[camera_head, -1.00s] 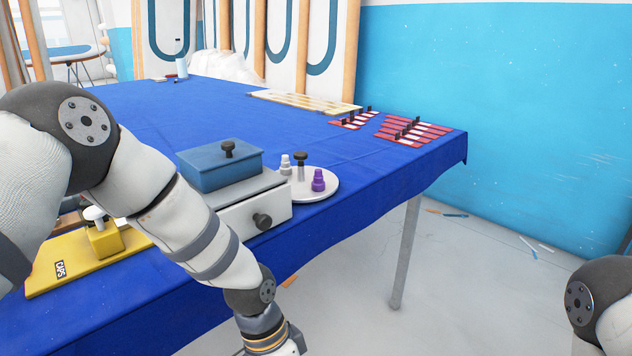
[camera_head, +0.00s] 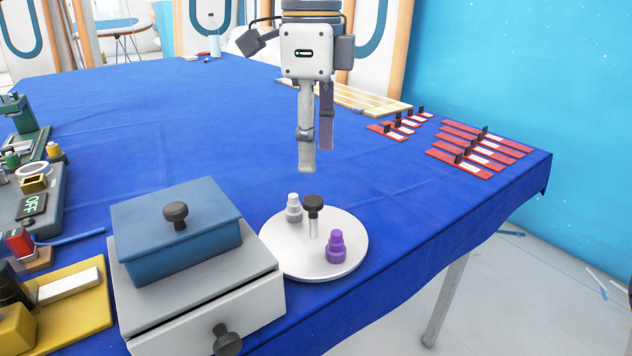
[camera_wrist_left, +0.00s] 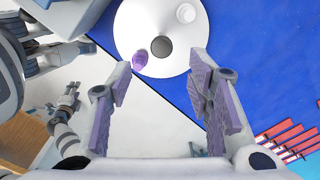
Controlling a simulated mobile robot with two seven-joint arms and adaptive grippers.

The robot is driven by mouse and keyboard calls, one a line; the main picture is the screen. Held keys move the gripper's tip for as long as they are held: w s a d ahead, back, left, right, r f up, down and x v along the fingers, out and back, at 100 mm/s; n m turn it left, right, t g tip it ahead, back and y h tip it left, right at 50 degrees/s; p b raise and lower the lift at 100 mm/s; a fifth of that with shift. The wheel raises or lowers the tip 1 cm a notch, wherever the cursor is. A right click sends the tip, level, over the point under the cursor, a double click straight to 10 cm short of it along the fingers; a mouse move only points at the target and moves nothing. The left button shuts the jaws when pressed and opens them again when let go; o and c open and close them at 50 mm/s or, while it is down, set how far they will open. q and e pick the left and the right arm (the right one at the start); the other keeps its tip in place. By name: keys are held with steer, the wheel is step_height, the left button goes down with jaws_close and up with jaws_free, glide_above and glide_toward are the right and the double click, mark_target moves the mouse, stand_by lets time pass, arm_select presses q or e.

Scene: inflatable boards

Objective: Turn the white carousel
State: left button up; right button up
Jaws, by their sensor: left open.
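The white carousel (camera_head: 290,262) is a round disc on the blue table near its front edge, with a black-topped knob (camera_head: 313,207) on a pale post at its middle. A white stepped piece (camera_head: 293,208) and a purple stepped piece (camera_head: 336,246) stand on it. My left gripper (camera_head: 316,160) hangs above and behind the carousel, open and empty, fingers pointing down. In the left wrist view the carousel (camera_wrist_left: 140,30) lies beyond the open fingers (camera_wrist_left: 158,78). What seems to be my right gripper (camera_wrist_left: 68,97) shows small there, jaws unclear.
A grey drawer box (camera_head: 200,310) with a blue lidded box (camera_head: 177,228) on it stands close left of the carousel. A yellow tray (camera_head: 85,320) is at the lower left. Red labelled strips (camera_head: 480,150) lie at the right. The table behind the carousel is largely clear.

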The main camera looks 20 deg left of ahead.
mark_target(313, 199)
arm_select(q)
step_height(313, 199, down, 8)
steer(key=shift+w+r, duration=0.1)
steer(key=shift+r, duration=0.05)
jaws_close()
